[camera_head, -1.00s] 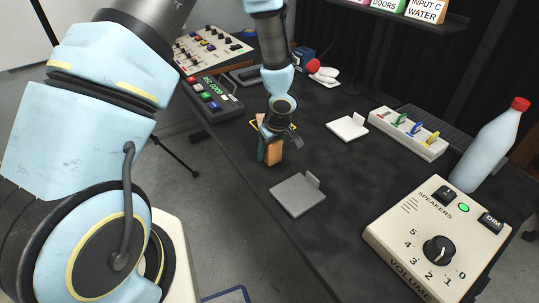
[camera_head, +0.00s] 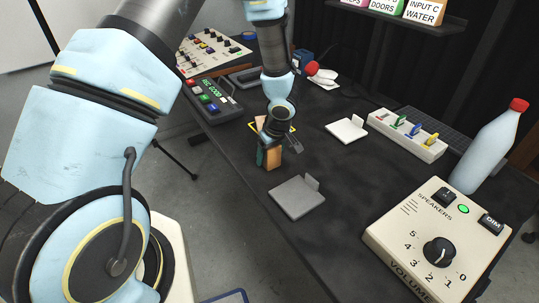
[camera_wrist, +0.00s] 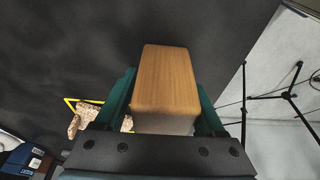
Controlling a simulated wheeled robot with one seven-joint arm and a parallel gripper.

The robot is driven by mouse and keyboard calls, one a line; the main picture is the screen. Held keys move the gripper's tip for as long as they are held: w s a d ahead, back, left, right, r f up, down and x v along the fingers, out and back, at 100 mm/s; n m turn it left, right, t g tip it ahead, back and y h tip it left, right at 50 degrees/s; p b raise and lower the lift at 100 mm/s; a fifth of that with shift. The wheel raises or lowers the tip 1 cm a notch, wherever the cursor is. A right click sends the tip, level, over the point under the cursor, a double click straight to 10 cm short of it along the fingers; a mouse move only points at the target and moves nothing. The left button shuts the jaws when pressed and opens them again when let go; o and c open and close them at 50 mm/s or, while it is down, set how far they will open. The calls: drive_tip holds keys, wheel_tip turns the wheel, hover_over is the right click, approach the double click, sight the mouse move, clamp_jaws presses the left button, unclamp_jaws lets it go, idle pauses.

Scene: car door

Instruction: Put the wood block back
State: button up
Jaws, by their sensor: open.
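The wood block (camera_head: 273,158) is an orange-brown upright block near the left edge of the dark table. It shows large in the wrist view (camera_wrist: 166,85), between the green fingers. My gripper (camera_head: 267,157) is open, with its fingers on either side of the block. The gaps between fingers and block look very small, and I cannot tell whether they touch. The block's lower end is partly hidden, so its contact with the table is unclear.
A grey plate with an upright tab (camera_head: 298,197) lies just in front, and a white one (camera_head: 347,131) to the right. A yellow outline (camera_wrist: 72,103) with a tan lump (camera_wrist: 82,117) is beside the gripper. A volume box (camera_head: 440,240) and bottle (camera_head: 490,145) stand right.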

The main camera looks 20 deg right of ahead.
drive_tip(key=shift+s+a+f, duration=0.1)
drive_tip(key=shift+a+f, duration=0.2)
drive_tip(key=shift+a, duration=0.2)
drive_tip(key=p+v, duration=0.1)
drive_tip(key=v, duration=0.7)
drive_tip(key=p+v, duration=0.1)
drive_tip(key=v, duration=0.3)
drive_tip(key=shift+d+r+p, duration=0.3)
drive_tip(key=shift+r+p, duration=0.05)
drive_tip(key=shift+r, duration=0.1)
drive_tip(key=shift+w, duration=0.2)
drive_tip(key=w+a+r+m+t+h, duration=0.2)
drive_tip(key=w+a+r+h, duration=0.1)
drive_tip(key=w+a+r, duration=0.65)
drive_tip(key=s+a+r+g, duration=0.1)
drive_tip(key=s+a, duration=0.2)
drive_tip(key=a, duration=0.4)
drive_tip(key=s+a+r+m+g+y, duration=0.1)
drive_tip(key=s+a, duration=0.3)
drive_tip(key=a, duration=0.3)
drive_tip(key=s+a+r+g+y, duration=0.1)
drive_tip(key=s+a, duration=0.3)
drive_tip(key=a, duration=0.3)
drive_tip(key=shift+g, duration=0.3)
